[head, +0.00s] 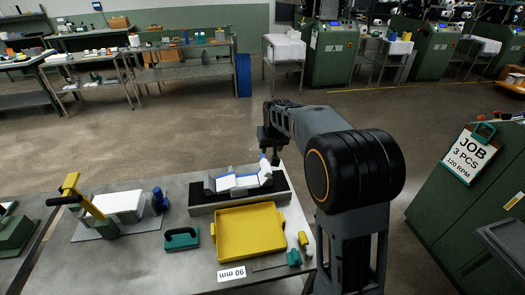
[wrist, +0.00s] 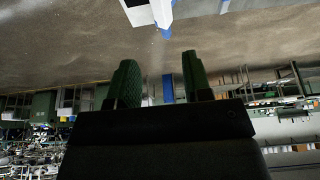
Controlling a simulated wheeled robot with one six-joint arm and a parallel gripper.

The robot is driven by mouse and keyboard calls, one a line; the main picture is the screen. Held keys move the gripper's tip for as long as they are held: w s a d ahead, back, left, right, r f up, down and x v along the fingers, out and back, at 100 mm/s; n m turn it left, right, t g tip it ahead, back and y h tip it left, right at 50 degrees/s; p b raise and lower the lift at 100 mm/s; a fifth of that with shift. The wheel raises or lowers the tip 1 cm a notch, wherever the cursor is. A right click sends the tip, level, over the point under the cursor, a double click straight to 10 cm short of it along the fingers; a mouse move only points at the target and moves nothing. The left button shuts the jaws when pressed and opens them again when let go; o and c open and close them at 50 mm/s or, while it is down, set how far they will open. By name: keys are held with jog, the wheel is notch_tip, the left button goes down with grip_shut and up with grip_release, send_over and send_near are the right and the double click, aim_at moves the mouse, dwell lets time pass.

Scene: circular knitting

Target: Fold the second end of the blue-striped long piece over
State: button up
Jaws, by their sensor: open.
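The blue-striped long piece (head: 238,182) is white with blue bands and lies on a grey block with a dark top (head: 199,197). Its right end stands up at a slant; its left part looks lower, but I cannot tell how its layers lie. My gripper (head: 269,153) is just behind and above that raised right end in the head view. In the wrist view my gripper (wrist: 154,80) has its two green fingers apart with nothing between them. A white and blue end of the piece (wrist: 150,12) shows at the top edge there, apart from the fingers.
A yellow tray (head: 222,243) stands in front of the block. A green-handled tool (head: 181,239), a blue spool (head: 157,200) and a yellow-levered press with a white stack (head: 124,205) are to the left. Small green and yellow items (head: 293,257) lie at the right front. Open floor lies behind the table.

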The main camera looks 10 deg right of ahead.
jog(key=p, duration=0.2)
send_near(263, 158)
jog(key=p+x, duration=0.3)
jog(key=x, duration=0.6)
jog(key=shift+w, duration=0.15)
jog(key=shift+c, duration=0.3)
grip_shut()
